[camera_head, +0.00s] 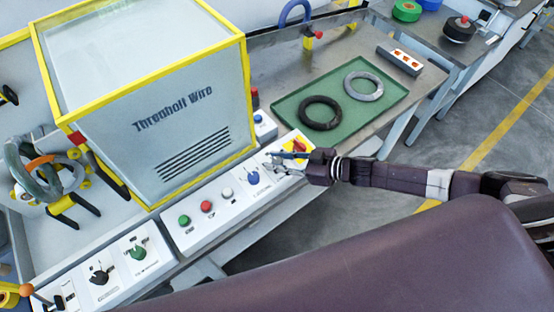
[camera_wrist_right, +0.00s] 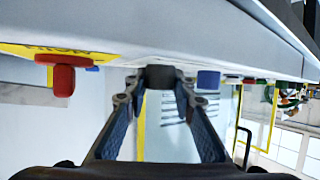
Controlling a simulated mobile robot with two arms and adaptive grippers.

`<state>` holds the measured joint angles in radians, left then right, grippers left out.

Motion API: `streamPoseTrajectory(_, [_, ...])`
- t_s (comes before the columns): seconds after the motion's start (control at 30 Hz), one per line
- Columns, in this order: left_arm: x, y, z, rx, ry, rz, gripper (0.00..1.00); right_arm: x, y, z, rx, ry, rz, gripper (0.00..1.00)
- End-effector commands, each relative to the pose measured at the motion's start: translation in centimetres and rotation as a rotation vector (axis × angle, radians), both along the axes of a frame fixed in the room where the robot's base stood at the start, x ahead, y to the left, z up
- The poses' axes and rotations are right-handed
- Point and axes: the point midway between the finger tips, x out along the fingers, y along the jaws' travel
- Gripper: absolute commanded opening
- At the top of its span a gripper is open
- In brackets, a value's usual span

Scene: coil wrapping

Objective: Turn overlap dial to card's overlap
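My right gripper (camera_head: 277,160) reaches in from the right to the far right end of the white control panel (camera_head: 174,246). In the right wrist view, its fingertips (camera_wrist_right: 160,88) stand on either side of a dark knob (camera_wrist_right: 160,77); whether they press on it I cannot tell. The gripper hides that knob in the head view. Other dials are a green one (camera_head: 137,252) and a black one (camera_head: 99,276) at lower left. Panel labels are too small to read, so I cannot tell which is the overlap dial. I see no readable card. My left gripper is out of view.
A yellow-framed machine housing (camera_head: 180,120) rises behind the panel. A green tray (camera_head: 290,94) holds a black coil (camera_head: 320,126) and a grey coil (camera_head: 379,86).

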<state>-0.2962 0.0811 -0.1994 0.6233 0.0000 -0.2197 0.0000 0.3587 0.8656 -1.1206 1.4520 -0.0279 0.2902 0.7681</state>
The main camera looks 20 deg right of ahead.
Motion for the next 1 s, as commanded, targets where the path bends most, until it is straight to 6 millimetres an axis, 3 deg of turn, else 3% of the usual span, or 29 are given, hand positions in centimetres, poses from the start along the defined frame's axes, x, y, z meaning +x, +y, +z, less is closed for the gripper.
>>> streamPoseTrajectory(0.2, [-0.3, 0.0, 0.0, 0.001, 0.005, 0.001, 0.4, 0.0, 0.0, 0.0, 0.0, 0.0, 0.0, 0.0])
streamPoseTrajectory(0.57, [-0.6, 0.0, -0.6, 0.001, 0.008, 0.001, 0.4, 0.2, -0.1, 0.0, -0.003, -0.004, 0.056, 0.0])
streamPoseTrajectory(1.0, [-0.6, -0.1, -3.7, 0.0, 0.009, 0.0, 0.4, 0.4, -0.2, -0.4, -0.004, -0.006, 0.364, 0.0])
